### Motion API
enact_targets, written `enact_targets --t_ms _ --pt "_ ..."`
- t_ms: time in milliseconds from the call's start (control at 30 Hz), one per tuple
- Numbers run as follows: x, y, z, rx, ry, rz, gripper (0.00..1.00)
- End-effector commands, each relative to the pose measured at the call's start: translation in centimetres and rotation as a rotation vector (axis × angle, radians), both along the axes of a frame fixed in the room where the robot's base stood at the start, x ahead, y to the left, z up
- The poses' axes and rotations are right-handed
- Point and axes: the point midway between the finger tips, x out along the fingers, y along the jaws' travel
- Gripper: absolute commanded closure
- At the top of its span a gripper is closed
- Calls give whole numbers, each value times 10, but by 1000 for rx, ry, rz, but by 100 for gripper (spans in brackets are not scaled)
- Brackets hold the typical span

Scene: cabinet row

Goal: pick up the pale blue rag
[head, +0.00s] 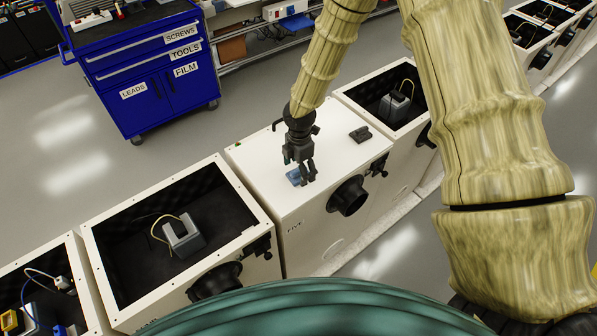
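The pale blue rag (293,177) is a small blue patch on the white top of the closed cabinet marked FIVE (262,164). My gripper (301,178) points down at the rag, with its dark fingers spread a little apart. The fingers cover part of the rag. I cannot tell from this view whether the fingertips touch the rag or hover just above it.
A dark object (360,134) lies on the same cabinet top. Open-topped cabinets with dark interiors stand at left (100,240) and right (345,93). A blue tool cart (150,85) stands behind. Grey floor (55,150) is clear at left.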

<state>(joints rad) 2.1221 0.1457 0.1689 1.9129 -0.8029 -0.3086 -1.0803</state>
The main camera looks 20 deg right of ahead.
Motion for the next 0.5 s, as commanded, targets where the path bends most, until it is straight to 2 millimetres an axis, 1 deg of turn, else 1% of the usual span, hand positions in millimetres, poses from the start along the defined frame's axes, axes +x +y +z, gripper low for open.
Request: enact_targets --t_ms 200,433,500 --pt "0 0 -10 0 1 1 21" --pt "0 0 -10 0 0 0 21" --pt "0 0 -10 0 0 0 34"
